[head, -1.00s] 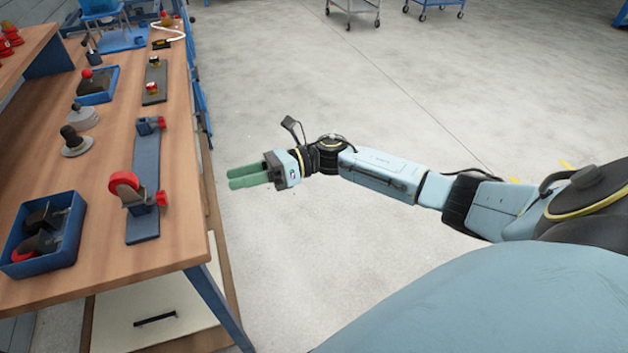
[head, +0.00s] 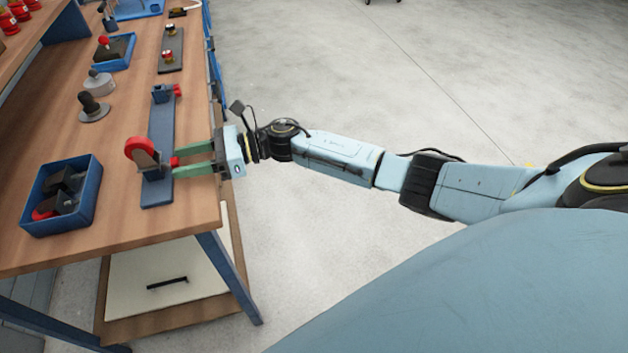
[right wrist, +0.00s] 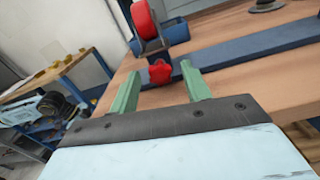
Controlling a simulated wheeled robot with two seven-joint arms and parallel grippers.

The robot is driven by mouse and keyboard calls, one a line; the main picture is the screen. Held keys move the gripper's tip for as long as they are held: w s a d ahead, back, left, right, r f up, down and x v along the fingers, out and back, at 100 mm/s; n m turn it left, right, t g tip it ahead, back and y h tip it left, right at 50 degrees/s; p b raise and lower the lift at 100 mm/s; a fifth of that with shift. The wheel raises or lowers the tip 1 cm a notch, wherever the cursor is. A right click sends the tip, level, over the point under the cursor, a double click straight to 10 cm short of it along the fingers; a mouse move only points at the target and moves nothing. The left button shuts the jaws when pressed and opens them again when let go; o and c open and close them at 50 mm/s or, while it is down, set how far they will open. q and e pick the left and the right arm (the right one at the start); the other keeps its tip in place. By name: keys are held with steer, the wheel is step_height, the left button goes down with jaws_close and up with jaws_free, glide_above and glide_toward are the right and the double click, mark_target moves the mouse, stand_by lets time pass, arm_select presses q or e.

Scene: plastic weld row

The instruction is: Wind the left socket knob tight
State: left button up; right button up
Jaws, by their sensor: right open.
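A blue rail (head: 162,122) lies along the bench edge with a socket near each end. The near socket (head: 157,173) holds a caster with a red wheel (head: 142,150), and its red knob (head: 175,162) faces the bench edge. The far socket (head: 161,93) looks empty and has its own red knob (head: 178,90). My right gripper (head: 177,162) is open, its green fingers reaching in over the edge, with the near knob between or just beyond the tips. In the right wrist view the near knob (right wrist: 159,72) shows between the fingertips (right wrist: 160,75). My left gripper is out of view.
A blue bin (head: 92,208) with casters stands left of the rail. A dark knobbed piece (head: 93,107) and a grey one (head: 98,83) stand behind it. A dark strip (head: 171,50) and a blue tray (head: 128,56) lie farther back. Floor right of the bench is clear.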

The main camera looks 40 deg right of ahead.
steer(key=n, duration=0.3)
steer(key=shift+p, duration=0.35)
steer(key=v, duration=1.4)
steer(key=w+d+f+m+t+h+p, duration=0.25)
steer(key=f+m+t+h+p, duration=0.4)
steer(key=m, duration=1.05)
steer(key=s+d+f+m+h+p, duration=0.2)
steer(key=s+f+m+h+p, duration=0.1)
steer(key=s+f+m, duration=0.2)
steer(key=s+d+f+m+h+p, duration=0.3)
steer(key=f+m, duration=0.4)
steer(key=m, duration=0.3)
steer(key=shift+s+d+f+h, duration=0.25)
steer(key=shift+s+h, duration=0.2)
steer(key=shift+s, duration=0.55)
